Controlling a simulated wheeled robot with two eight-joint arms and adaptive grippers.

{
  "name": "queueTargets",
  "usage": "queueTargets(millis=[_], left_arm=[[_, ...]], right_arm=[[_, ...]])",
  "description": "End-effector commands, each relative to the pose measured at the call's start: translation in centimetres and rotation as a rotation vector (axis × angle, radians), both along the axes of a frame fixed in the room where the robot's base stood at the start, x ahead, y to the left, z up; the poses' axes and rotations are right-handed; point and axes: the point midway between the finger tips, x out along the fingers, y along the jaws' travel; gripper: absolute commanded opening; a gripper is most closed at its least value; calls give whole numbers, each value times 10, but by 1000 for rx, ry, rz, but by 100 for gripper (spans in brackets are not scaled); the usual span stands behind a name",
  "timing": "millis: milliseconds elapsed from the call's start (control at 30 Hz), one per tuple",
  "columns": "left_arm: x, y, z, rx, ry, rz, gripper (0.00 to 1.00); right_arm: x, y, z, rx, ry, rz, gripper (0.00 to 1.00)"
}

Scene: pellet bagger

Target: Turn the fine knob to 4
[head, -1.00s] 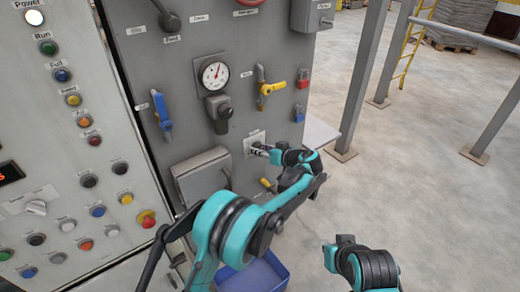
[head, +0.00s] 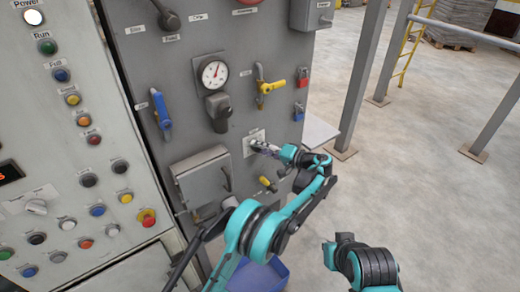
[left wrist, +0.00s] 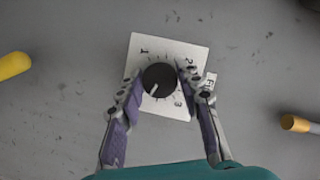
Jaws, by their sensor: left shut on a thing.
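The fine knob (left wrist: 160,80) is a round black knob on a white square plate (left wrist: 171,52), which also shows on the grey panel in the head view (head: 250,136). The figures 1, 2 and 3 show around it; a 4 cannot be made out. Its white pointer mark is toward the lower left of the wrist picture, near the left finger. My left gripper (left wrist: 159,82) is shut on the knob, one finger on each side. A label beside the plate is partly covered by the right finger. Only part of my right arm shows, at the lower right.
A blue bin (head: 262,275) stands underneath.

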Motion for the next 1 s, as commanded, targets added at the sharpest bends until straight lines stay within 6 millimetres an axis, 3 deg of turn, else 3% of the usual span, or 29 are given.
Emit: queueTargets(millis=[500, 1000], left_arm=[[1, -1, -3, 286, 209, -2, 6], [1, -1, -2, 348, 254, -4, 6]], right_arm=[[0, 0, -10, 0, 0, 0, 0], [0, 0, -12, 0, 0, 0, 0]])
